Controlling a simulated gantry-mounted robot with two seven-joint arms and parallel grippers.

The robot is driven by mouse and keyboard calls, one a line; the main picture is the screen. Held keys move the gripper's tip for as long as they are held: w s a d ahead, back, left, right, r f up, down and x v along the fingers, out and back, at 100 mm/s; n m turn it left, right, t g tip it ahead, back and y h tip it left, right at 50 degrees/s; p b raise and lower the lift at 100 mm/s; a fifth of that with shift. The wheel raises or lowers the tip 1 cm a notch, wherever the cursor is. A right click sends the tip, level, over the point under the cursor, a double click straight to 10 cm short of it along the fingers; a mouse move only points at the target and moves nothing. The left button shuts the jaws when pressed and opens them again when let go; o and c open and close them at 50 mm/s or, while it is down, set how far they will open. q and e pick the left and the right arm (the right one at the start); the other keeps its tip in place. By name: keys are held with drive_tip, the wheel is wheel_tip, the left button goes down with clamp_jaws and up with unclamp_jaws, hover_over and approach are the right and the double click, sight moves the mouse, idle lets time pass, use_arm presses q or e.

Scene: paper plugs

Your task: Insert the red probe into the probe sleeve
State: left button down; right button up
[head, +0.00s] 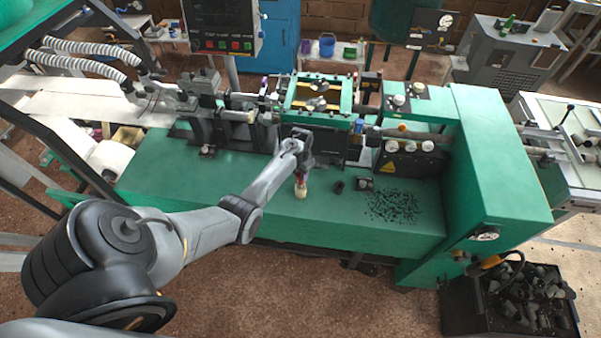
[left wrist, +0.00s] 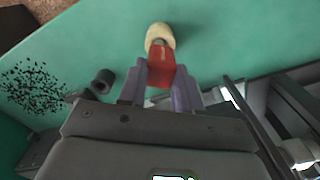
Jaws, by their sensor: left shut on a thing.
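The red probe (head: 300,181) is between the fingers of my left gripper (head: 303,166), low over the green machine bench. In the left wrist view the red probe (left wrist: 160,66) is clasped by the two purple-grey fingers of the left gripper (left wrist: 160,88). A cream, round piece (left wrist: 160,37) is at the probe's far end; in the head view this cream piece (head: 300,192) is just below the red part. It looks like the sleeve, but I cannot tell whether the probe is inside it or only touching it. My right gripper is not in view.
A small black cylinder (head: 338,187) stands right of the probe, near a dark block and scattered black crumbs (head: 393,206). Machine parts (head: 318,95) rise behind the gripper. A bin of black pieces (head: 515,300) is at lower right.

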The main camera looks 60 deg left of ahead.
use_arm(q)
drive_tip(key=shift+f+b, duration=0.5)
drive_tip(key=shift+f, duration=0.25)
drive_tip(key=shift+f+b, duration=0.55)
drive_tip(key=shift+f, duration=0.2)
drive_tip(key=c, duration=0.7)
unclamp_jaws()
drive_tip(key=shift+r, duration=0.15)
drive_tip(key=shift+r+p, duration=2.65)
drive_tip(key=shift+p, duration=0.3)
